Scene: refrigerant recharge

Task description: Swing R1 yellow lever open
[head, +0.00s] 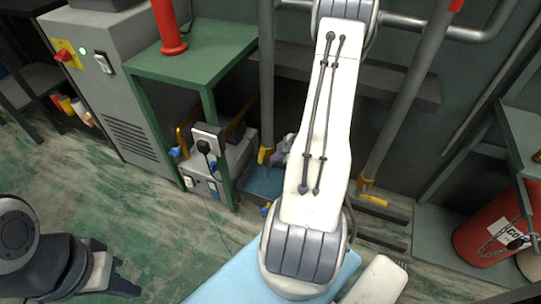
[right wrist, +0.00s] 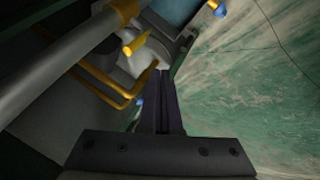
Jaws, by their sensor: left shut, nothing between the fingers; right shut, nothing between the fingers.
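A grey pipe at the centre left of the head view ends in a yellow lever (head: 265,155). A second yellow lever (head: 366,186) is at the foot of the slanted pipe to its right. I cannot read which is R1. In the right wrist view a yellow lever (right wrist: 136,45) sticks out by a yellow pipe fitting (right wrist: 124,10). My right gripper (right wrist: 161,75) is shut and empty, its tips just below that lever; contact cannot be told. My left gripper (head: 134,284) is shut and empty, low at the left.
A grey machine (head: 218,160) with a yellow bar frame (right wrist: 115,92) stands under the green table (head: 190,58). A grey cabinet (head: 110,95) is at the left. Green floor is clear at the lower left.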

